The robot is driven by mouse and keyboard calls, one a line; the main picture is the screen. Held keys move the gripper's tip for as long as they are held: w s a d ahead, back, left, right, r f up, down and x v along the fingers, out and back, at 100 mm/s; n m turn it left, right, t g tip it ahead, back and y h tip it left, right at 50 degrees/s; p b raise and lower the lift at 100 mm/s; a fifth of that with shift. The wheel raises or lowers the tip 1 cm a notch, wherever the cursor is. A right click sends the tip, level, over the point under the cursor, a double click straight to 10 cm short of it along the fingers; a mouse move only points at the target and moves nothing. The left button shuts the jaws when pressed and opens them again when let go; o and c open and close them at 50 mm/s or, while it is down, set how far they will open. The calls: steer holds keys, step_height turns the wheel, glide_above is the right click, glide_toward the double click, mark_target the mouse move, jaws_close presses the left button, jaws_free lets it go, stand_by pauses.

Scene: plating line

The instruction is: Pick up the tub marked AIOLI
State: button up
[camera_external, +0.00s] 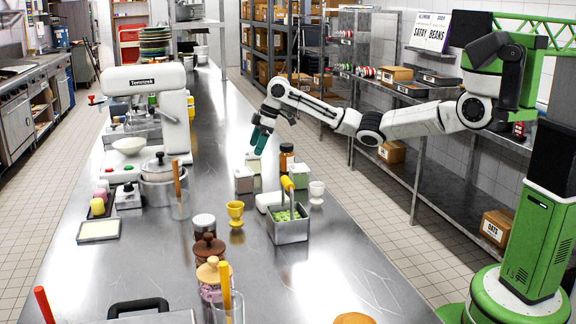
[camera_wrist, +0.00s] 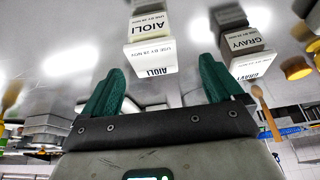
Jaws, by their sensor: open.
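The tub marked AIOLI (camera_wrist: 150,52) is a pale box with dark lettering on its lid and side. In the wrist view it stands upper middle, ahead of the space between my fingertips, with a gap to them. My gripper (camera_wrist: 160,75) has two green fingers spread apart with nothing between them. In the external view my gripper (camera_external: 257,147) points down above the counter, near a group of small tubs. Labels there are too small to read, so I cannot tell which is AIOLI.
A similar tub marked GRAVY (camera_wrist: 240,54) stands to the right in the wrist view. On the steel counter (camera_external: 320,265) are an amber jar (camera_external: 287,157), a white egg cup (camera_external: 317,192), a yellow cup (camera_external: 236,213) and a metal caddy (camera_external: 288,231). A stand mixer (camera_external: 147,84) stands left.

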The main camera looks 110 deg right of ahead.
mark_target(251, 158)
steer(key=shift+d+x, duration=0.2)
steer(key=shift+x, duration=1.45)
steer(key=shift+d+x, duration=0.2)
steer(key=shift+x, duration=1.45)
steer(key=shift+c, duration=0.2)
steer(key=c, duration=1.1)
steer(key=shift+r, duration=0.1)
steer(key=shift+c, duration=0.2)
